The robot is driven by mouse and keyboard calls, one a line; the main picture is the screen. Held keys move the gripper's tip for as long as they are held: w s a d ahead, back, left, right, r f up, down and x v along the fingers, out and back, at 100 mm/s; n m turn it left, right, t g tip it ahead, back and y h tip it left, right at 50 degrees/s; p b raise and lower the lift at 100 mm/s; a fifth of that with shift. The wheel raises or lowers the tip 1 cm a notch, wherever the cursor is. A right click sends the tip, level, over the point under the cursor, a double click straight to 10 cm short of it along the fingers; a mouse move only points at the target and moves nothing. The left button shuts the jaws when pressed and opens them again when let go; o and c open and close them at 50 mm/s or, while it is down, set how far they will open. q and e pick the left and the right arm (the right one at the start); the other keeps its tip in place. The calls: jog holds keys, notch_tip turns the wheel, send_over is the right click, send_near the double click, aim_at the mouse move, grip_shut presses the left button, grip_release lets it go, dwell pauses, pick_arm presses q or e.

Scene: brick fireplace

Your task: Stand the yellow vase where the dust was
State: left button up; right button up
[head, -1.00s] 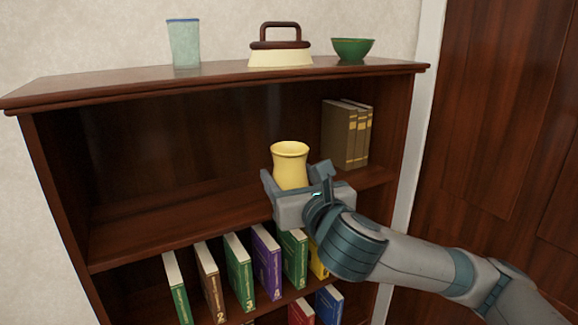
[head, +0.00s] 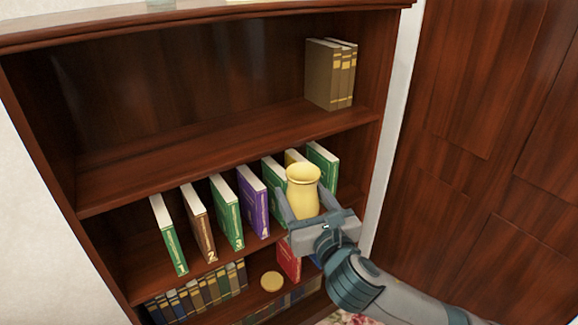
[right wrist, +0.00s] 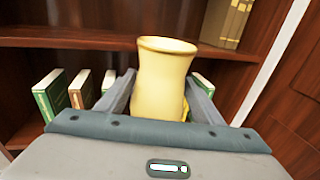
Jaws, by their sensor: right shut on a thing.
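The yellow vase (head: 303,190) is upright between the fingers of my right gripper (head: 308,208), which is shut on it. In the head view it is in front of the row of numbered books, below the level of the upper shelf. In the right wrist view the vase (right wrist: 163,85) stands between the two fingers and hides part of the books behind it. The upper shelf (head: 200,148) is bare on its left and middle. No dust shows on it. My left gripper is not in view.
Brown books (head: 331,75) stand at the right end of the upper shelf. Several numbered books (head: 227,210) line the middle shelf. Lower down are a red book (head: 288,262), a round yellow thing (head: 271,281) and a row of dark books (head: 200,290). A brown panelled surface (head: 490,130) is at right.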

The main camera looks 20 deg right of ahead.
jog(key=s+d+f+h, duration=0.1)
jog(key=s+d+f, duration=0.2)
jog(key=s+f, duration=0.2)
jog(key=shift+f+m, duration=0.3)
jog(key=shift+f, duration=0.55)
jog(key=shift+d, duration=0.1)
